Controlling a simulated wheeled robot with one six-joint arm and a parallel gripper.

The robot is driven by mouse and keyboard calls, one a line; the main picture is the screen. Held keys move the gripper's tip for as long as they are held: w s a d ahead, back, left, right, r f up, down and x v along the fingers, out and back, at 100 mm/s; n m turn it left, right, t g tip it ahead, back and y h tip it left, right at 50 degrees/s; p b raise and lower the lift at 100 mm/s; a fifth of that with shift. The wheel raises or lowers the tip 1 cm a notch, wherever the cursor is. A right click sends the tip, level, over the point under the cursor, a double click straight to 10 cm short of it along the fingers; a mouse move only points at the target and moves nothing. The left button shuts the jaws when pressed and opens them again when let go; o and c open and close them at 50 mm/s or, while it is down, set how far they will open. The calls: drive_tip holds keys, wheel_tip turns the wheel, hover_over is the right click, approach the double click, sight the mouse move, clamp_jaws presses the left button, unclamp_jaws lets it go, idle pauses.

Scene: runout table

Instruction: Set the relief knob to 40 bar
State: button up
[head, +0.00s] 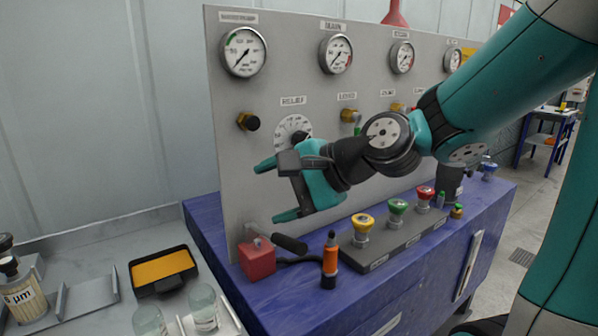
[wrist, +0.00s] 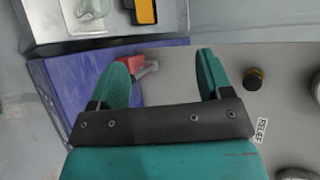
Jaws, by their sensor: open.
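The relief knob's white dial (head: 291,127) is on the grey panel, under the RELIEF label (head: 293,100). My arm and gripper cover its lower part, so its pointer setting cannot be read.
A black-and-brass fitting (head: 248,121) juts out left of the dial. Round gauges (head: 243,51) line the panel top. Below stand a red block with a black lever (head: 257,260), an orange-black tool (head: 330,262) and coloured buttons (head: 362,228). A black tray (head: 163,287) lies left.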

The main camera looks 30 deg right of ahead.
drive_tip(key=w+d+f+m+t+h+b, duration=0.1)
drive_tip(key=w+d+m+t+h+b, duration=0.15)
drive_tip(key=d+m, duration=0.25)
drive_tip(key=w+d+f+m+t+h+b, duration=0.1)
drive_tip(key=d+m+t, duration=0.2)
drive_tip(key=d+m, duration=0.3)
drive_tip(key=m+t+h+b, duration=0.1)
drive_tip(key=m+t+h, duration=0.25)
drive_tip(key=m, duration=0.35)
approach(301, 140)
drive_tip(key=w+p, duration=0.1)
drive_tip(key=w, duration=0.2)
drive_tip(key=w+p, duration=0.2)
drive_tip(key=w, duration=0.2)
drive_tip(key=w+p, duration=0.1)
drive_tip(key=w, duration=0.2)
drive_tip(key=shift+w+d+f+p, duration=0.15)
drive_tip(key=shift+w+d+p, duration=0.05)
drive_tip(key=shift+d+p, duration=0.15)
drive_tip(key=c, duration=0.9)
